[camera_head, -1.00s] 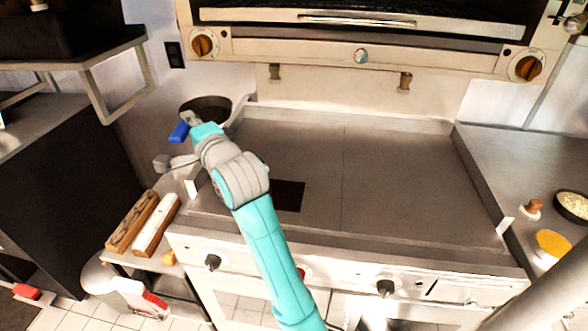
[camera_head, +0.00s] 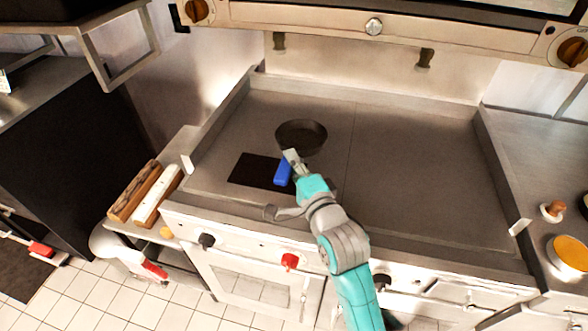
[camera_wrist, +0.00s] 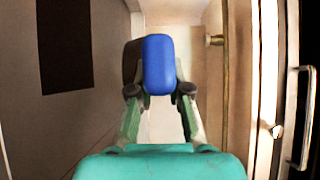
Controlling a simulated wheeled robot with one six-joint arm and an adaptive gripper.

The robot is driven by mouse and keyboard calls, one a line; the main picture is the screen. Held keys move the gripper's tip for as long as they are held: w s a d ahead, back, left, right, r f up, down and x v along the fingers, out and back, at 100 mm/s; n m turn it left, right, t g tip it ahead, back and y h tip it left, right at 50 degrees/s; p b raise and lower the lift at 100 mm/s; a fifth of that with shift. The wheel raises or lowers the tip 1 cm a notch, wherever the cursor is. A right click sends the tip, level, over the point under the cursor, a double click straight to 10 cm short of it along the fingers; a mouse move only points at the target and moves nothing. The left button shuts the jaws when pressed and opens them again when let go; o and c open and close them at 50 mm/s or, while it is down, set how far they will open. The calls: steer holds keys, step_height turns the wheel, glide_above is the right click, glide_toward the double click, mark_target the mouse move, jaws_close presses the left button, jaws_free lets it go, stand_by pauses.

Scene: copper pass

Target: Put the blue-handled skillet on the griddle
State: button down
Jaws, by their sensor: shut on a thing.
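The dark round skillet (camera_head: 301,136) is over the left half of the griddle (camera_head: 405,165). I cannot tell whether its base touches the surface. Its blue handle (camera_head: 283,171) points toward the front edge. My gripper (camera_head: 294,160) is shut on the handle, and my arm reaches in from the front. In the wrist view the blue handle (camera_wrist: 158,64) sits between the two fingers of my gripper (camera_wrist: 159,88). Most of the pan is hidden behind the handle there.
A dark rectangular patch (camera_head: 256,171) lies on the griddle left of the handle. The griddle's right half is bare. A raised metal rim runs round the sides and back. An oven unit (camera_head: 400,22) hangs above the back. An orange-filled bowl (camera_head: 570,252) stands on the right counter.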

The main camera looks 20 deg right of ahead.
step_height(320, 180, down, 7)
steer(key=shift+f, duration=0.15)
steer(key=c, duration=1.1)
jaws_free()
steer(key=s, duration=1.2)
steer(key=shift+d, duration=0.1)
steer(key=shift+f, duration=0.1)
